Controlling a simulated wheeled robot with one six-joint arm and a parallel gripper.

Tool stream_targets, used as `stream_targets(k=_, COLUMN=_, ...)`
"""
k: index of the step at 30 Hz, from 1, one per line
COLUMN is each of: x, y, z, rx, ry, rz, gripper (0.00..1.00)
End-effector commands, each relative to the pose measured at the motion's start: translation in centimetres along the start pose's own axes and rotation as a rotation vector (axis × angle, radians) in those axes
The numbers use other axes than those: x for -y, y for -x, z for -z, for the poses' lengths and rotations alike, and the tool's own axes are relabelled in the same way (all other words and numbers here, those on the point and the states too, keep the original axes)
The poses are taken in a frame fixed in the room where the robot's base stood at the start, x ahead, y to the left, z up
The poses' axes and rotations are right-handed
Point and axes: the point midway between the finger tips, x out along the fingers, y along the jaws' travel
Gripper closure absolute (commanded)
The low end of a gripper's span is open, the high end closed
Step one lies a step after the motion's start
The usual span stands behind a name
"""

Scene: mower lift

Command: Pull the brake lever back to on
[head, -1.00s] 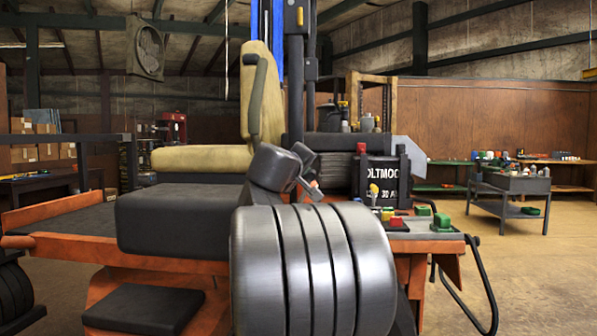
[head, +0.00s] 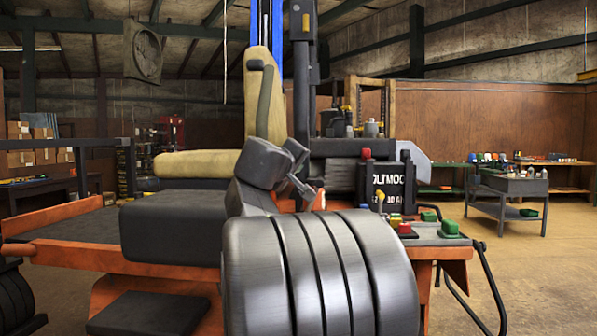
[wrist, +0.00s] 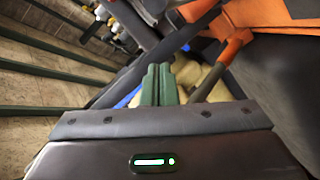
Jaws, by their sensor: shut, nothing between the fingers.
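My gripper (head: 305,189) is in front of the mower's seat side in the head view, left of the black battery box. In the wrist view its two green fingers (wrist: 160,85) are shut together and empty. A dark bar with an orange end (wrist: 236,43) stands to the right of the fingers in the wrist view, apart from them; it may be the brake lever, but I cannot tell for sure. In the head view a small orange piece (head: 319,199) shows just beside my gripper. My arm hides much of that area, so the lever's position cannot be read there.
The tan seat (head: 205,163) is behind and left of my wrist. The battery box (head: 385,187), a red button (head: 405,228) and a green block (head: 449,228) sit on the mower's right side. A grey cart (head: 508,187) stands farther right, with open floor around it.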

Motion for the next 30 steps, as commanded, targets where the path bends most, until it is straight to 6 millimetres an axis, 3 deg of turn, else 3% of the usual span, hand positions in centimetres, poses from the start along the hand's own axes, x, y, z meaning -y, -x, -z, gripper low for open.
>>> stream_targets(k=6, x=0.1, y=4.0, z=0.1, rx=-0.004, ry=0.000, rz=0.002, gripper=1.00)
stream_targets(k=12, x=0.2, y=6.3, z=0.1, rx=-0.004, ry=0.001, rz=0.002, gripper=1.00)
stream_targets(k=25, x=0.2, y=6.8, z=0.1, rx=-0.001, ry=0.001, rz=0.001, gripper=1.00)
stream_targets(k=30, x=0.2, y=6.0, z=0.1, rx=0.000, ry=0.001, rz=0.002, gripper=1.00)
